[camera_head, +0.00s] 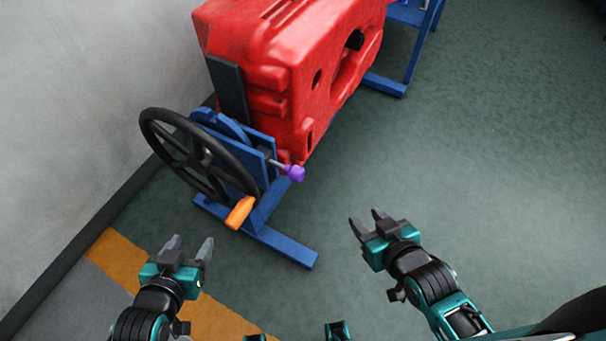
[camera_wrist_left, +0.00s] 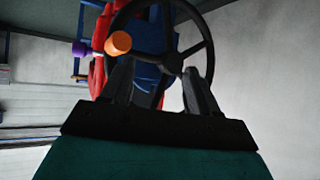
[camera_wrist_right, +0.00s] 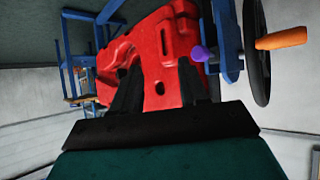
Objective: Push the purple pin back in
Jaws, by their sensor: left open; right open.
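The purple pin (camera_head: 295,173) is a round purple knob on a metal shaft that sticks out from the blue stand (camera_head: 272,232) beside the black handwheel (camera_head: 166,129). The knob also shows in the left wrist view (camera_wrist_left: 79,48) and the right wrist view (camera_wrist_right: 200,53). My left gripper (camera_head: 190,247) is open and empty, in front of the wheel and apart from it. My right gripper (camera_head: 367,223) is open and empty, to the lower right of the pin and apart from it. How far the shaft sits in the stand is hard to tell.
The orange wheel handle (camera_head: 240,212) lies between my left gripper and the pin. A large red tank (camera_head: 290,60) hangs on the stand behind the pin. A grey wall (camera_head: 80,80) is at the left. The green floor (camera_head: 480,150) at the right is clear.

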